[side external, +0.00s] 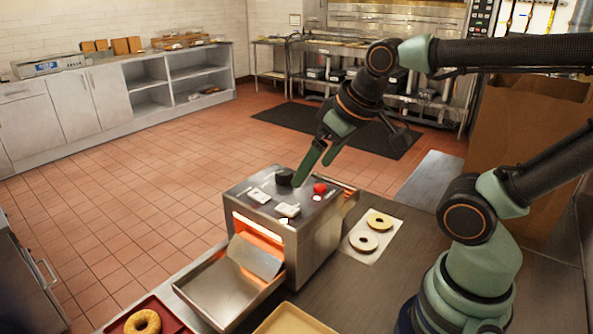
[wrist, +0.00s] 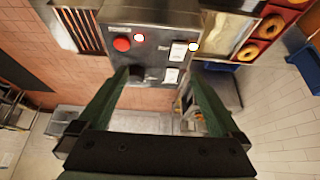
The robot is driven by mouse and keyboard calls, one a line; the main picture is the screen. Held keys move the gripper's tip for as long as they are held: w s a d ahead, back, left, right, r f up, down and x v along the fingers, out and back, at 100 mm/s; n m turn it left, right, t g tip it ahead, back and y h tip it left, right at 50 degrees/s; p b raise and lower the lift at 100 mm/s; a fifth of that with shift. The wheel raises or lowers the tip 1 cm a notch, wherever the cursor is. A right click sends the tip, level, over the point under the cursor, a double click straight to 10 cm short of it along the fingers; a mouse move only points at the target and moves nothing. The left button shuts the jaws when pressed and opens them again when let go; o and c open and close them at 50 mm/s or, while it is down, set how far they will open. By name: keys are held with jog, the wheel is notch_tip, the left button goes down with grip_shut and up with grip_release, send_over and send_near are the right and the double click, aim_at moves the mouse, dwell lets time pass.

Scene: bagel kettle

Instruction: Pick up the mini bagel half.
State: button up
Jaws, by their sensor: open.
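Two ring-shaped bagel halves lie cut face up on a white sheet (side external: 386,246) right of the steel toaster in the side external view. The rear half (side external: 380,214) looks golden-rimmed, the front half (side external: 363,233) paler. I cannot tell which is the mini one. My gripper (side external: 314,174) is open and empty above the toaster top, left of the halves and higher, near the black knob (side external: 284,177). In the wrist view my gripper (wrist: 160,72) straddles open space over the toaster's control face. I cannot make out the two halves in that view.
The steel toaster (side external: 318,236) carries a red button (side external: 320,188) and white switches, with a glowing opening and chute (side external: 232,290). A red tray (side external: 170,322) holds a whole bagel (side external: 142,322). A tan tray (side external: 292,322) sits in front.

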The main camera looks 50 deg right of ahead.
notch_tip(320, 180, up, 5)
jog(key=m+g, duration=0.6)
jog(key=m, duration=1)
send_over(364, 235)
jog(key=s+a, duration=0.1)
jog(key=a, duration=0.1)
jog(key=shift+w+d+f, duration=0.1)
jog(key=shift+w+f, duration=0.05)
jog(key=shift+f, duration=14.75)
jog(key=shift+c, duration=0.3)
jog(key=c, duration=1)
